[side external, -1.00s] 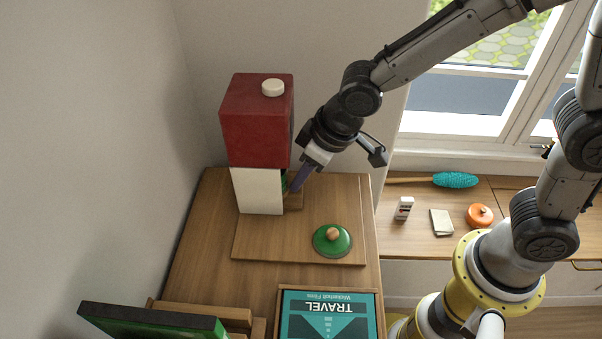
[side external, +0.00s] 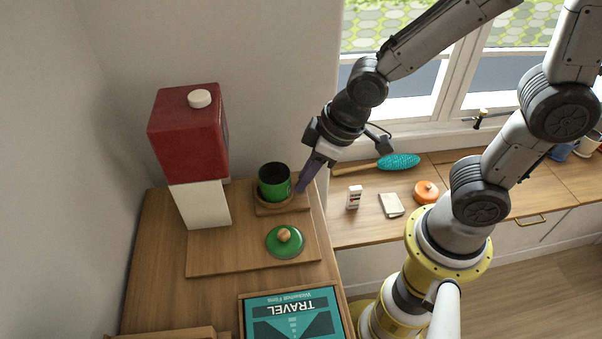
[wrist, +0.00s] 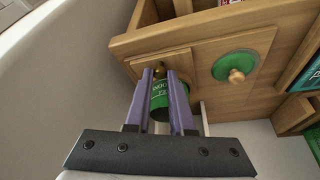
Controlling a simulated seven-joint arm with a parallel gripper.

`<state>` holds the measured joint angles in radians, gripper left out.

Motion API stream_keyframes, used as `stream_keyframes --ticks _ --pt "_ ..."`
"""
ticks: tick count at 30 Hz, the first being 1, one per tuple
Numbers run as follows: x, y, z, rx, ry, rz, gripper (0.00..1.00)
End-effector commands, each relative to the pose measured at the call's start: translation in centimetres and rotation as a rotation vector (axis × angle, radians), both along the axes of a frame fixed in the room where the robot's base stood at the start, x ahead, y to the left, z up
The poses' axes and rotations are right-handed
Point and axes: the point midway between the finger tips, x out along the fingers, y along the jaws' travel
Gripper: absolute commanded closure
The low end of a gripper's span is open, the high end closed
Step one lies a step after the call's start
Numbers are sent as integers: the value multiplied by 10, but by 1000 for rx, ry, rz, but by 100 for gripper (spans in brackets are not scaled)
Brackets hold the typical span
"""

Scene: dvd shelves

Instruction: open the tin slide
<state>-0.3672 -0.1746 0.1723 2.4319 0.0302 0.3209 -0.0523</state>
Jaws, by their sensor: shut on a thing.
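The tin slide (side external: 284,209) is a small wooden tray standing out to the right of the red and white box. A green tin (side external: 274,191) stands upright on it, open at the top with a dark inside. My gripper (side external: 301,188) reaches down at the slide's right edge, beside the tin. In the wrist view, my purple fingers (wrist: 160,74) are shut on a small brass-coloured knob (wrist: 160,70), mostly hidden between the tips. The tin's lettered green side (wrist: 159,95) shows between the fingers. A green lid (side external: 285,242) with a wooden knob lies on the board in front.
The red box (side external: 187,135) with a white lower panel (side external: 200,204) stands left of the slide. A teal TRAVEL case (side external: 292,316) lies in front. A blue brush (side external: 398,161) and orange pot (side external: 426,192) are on the lower counter at right.

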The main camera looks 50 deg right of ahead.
Motion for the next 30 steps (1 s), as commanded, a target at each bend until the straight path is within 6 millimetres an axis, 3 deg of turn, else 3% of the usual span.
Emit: stream_keyframes --ticks 1,2,6,19,30 --pt "2 1 2 3 -7 0 100" --pt "2 1 2 3 -8 0 75" --pt "2 1 2 3 -6 0 50" --pt "-1 0 9 2 -6 0 49" --pt "-27 -11 77 5 -11 0 49"
